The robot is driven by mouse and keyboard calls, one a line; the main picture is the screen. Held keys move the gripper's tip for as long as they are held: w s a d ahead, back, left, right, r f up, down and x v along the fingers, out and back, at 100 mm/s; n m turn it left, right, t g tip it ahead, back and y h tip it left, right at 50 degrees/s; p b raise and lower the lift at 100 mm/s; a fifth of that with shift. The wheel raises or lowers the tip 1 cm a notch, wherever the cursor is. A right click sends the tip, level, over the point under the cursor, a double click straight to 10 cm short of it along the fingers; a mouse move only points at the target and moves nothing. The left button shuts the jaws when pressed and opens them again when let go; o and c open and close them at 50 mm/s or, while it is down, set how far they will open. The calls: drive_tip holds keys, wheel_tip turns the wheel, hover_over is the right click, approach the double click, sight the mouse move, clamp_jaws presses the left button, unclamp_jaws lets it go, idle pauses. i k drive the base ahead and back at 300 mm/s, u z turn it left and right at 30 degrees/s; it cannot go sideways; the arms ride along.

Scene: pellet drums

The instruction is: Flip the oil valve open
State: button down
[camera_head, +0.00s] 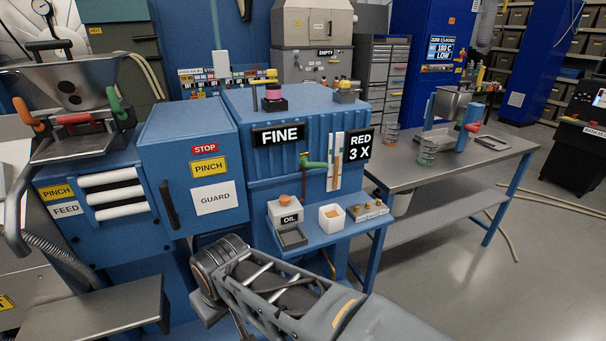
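A green lever (316,164) sits on a thin brown pipe on the front of the blue machine, below the FINE sign. It looks roughly level and points right; I cannot tell for sure that it is the oil valve. Below it, on the blue shelf, a white box labelled OIL (288,216) has an orange knob on top and a dark grey tray in front. My arm crosses the bottom middle, below and in front of the shelf. My gripper's fingers are not in view.
A small white bin (331,217) and a strip with several brass knobs (367,210) share the shelf. The blue guard door (190,165) stands left. A metal feed tray (95,310) is at lower left.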

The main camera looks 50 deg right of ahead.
sight(303, 160)
drive_tip(key=u, duration=0.95)
drive_tip(key=i, duration=0.45)
drive_tip(key=z, duration=2.6)
